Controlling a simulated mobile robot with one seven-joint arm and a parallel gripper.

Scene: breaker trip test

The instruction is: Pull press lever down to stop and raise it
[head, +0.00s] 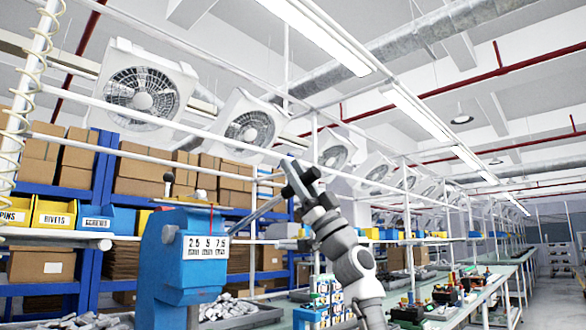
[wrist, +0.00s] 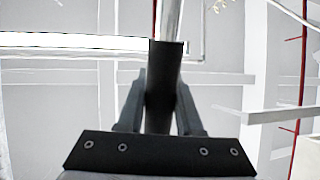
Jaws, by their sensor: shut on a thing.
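A blue press (head: 185,260) with a white number label stands at the left of the head view. Its grey metal lever (head: 262,212) slants up to the right from the press to my gripper (head: 297,178). In the wrist view, my gripper (wrist: 160,100) is shut on the lever's dark grip (wrist: 164,85), with one finger on each side. A bare metal rod (wrist: 169,20) continues beyond the grip. My gripper hides the lever's end in the head view.
A bench (head: 473,297) with small parts and devices runs off to the right. Shelves of cardboard boxes (head: 140,178) and yellow and blue bins stand behind the press. White rails (head: 200,115) cross overhead, and a tray of metal parts (head: 250,318) lies beside the press.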

